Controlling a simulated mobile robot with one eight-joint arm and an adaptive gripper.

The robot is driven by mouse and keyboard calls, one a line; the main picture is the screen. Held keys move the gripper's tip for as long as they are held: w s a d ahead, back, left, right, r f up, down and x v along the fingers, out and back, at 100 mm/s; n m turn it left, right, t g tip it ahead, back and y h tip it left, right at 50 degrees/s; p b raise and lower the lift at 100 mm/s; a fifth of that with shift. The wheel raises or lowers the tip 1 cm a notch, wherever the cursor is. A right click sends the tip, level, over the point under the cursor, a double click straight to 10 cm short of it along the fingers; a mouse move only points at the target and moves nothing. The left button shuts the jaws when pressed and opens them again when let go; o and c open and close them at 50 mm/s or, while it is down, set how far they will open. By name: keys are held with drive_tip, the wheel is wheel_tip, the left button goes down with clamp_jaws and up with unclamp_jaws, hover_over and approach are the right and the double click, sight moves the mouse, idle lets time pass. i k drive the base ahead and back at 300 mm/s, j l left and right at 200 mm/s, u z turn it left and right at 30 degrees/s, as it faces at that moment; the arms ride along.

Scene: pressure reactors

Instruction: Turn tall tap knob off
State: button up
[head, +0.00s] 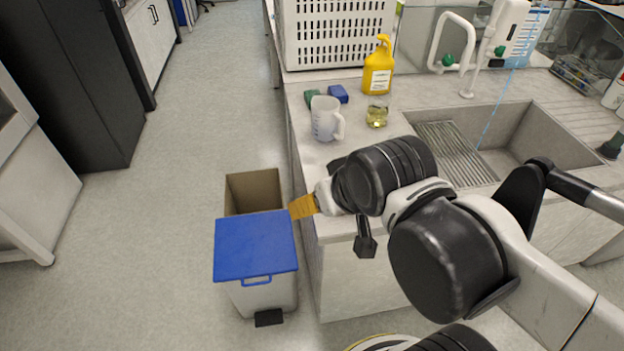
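A tall white tap (437,42) with a bent-over pipe stands behind the sink at the upper right. A green knob (447,60) shows low on its bent pipe. A second green knob (500,50) sits just to the right, by another white fitting. I cannot tell which way either knob is turned. My arm reaches in from the lower right. The end of my arm, with my gripper (303,207), points left above the counter's front-left corner, far from the knobs. Its fingers are too unclear to tell their opening.
The sink (520,140) has a ribbed drainer. A thin blue line crosses above it. A measuring jug (325,120), a beaker (376,115) and a yellow bottle (378,72) stand left of the sink. A blue-lidded bin (256,245) and an open box (253,190) stand on the floor.

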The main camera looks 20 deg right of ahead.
sight(499, 52)
drive_tip(key=z, duration=1.55)
drive_tip(key=i+l, duration=0.25)
drive_tip(key=l, duration=0.15)
drive_tip(key=i+l+u, duration=0.1)
drive_tip(key=i+l, duration=0.15)
drive_tip(key=l, duration=0.15)
drive_tip(key=i+l+z, duration=0.25)
drive_tip(key=i+l, duration=0.75)
